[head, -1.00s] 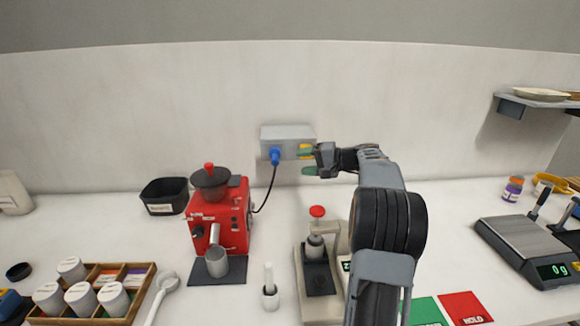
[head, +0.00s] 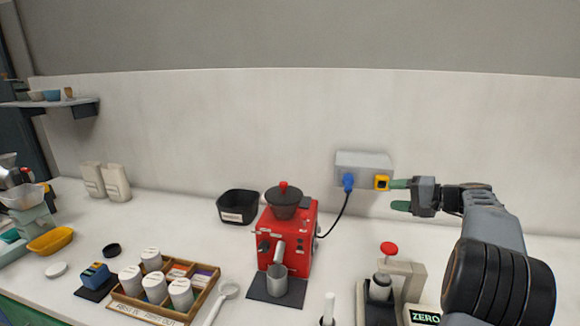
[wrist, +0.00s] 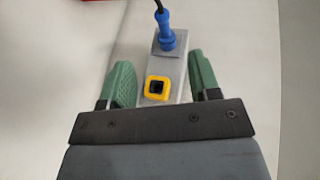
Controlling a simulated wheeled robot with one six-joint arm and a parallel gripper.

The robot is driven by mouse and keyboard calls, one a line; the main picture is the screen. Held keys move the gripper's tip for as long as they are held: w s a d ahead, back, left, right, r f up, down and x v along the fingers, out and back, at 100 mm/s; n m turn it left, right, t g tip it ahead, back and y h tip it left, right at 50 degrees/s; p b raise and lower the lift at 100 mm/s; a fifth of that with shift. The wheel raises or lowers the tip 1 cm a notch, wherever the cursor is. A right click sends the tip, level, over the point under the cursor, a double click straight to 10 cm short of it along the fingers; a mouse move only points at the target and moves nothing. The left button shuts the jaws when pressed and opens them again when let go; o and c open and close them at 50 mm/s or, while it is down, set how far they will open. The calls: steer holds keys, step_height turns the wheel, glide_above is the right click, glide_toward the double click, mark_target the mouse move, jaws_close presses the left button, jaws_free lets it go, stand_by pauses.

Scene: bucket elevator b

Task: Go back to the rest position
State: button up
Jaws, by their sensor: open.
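My gripper (head: 400,196) is open and empty, with green fingertips. In the head view it is just right of the grey wall box (head: 362,161), its fingertips pointing left at the box. The box carries a blue plug (head: 348,182) with a dark cord and a yellow-framed square socket (head: 381,183). In the wrist view the fingers (wrist: 160,82) stand apart on either side of the yellow socket (wrist: 157,88), with the blue plug (wrist: 166,35) beyond them. Whether a fingertip touches the box cannot be told.
The cord runs to a red grinder (head: 286,238) with a metal cup (head: 277,284). A press with a red knob (head: 389,248) stands below my arm. A black bin (head: 238,206) and a wooden tray of jars (head: 207,296) are further left. The wall above is clear.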

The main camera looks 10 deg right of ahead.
steer(key=s+a+f+n+g+h, duration=0.1)
steer(key=s+a+f+g+h, duration=0.2)
steer(key=a, duration=0.6)
steer(key=s+a+f+n+g+h, duration=0.1)
steer(key=s+a+f+n+g, duration=0.15)
steer(key=s+a, duration=0.45)
steer(key=s+a+f+n+g+h, duration=0.1)
steer(key=s+a+f+n+h, duration=0.1)
steer(key=s, duration=0.4)
steer(key=s+a+f+n+g+h, duration=0.1)
steer(key=s+a+f+n+h, duration=0.1)
steer(key=s+a+f+h, duration=0.2)
steer(key=s+a+f, duration=0.2)
steer(key=s+f, duration=0.1)
steer(key=shift+s+f+n, duration=0.15)
steer(key=shift+f+n, duration=0.05)
steer(key=shift+n, duration=0.15)
